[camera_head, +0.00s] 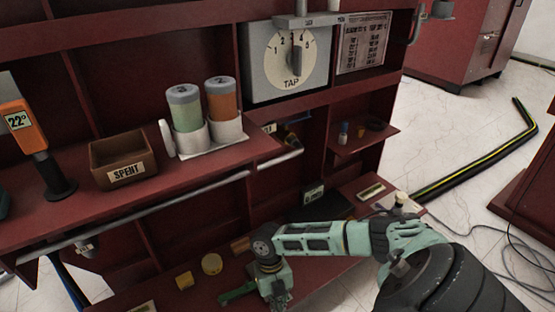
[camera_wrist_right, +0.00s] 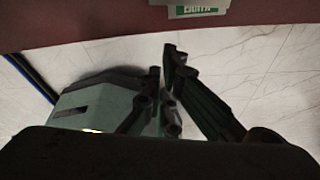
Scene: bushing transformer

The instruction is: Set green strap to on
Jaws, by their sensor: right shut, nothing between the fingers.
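A small bright green piece (camera_head: 238,292), which looks like the green strap, lies low on the red bench at the bottom of the head view. My right gripper (camera_head: 273,288) comes in from the right and hangs just right of it; whether they touch I cannot tell. In the right wrist view the dark fingers of my right gripper (camera_wrist_right: 163,65) are shut and empty, above pale floor tiles. The strap is not clearly seen in that view. My left gripper is not in view.
The red bench (camera_head: 220,190) holds a SPENT box (camera_head: 124,172), two canisters and a TAP dial (camera_head: 290,62). A red edge with a green-white label (camera_wrist_right: 196,9) tops the wrist view.

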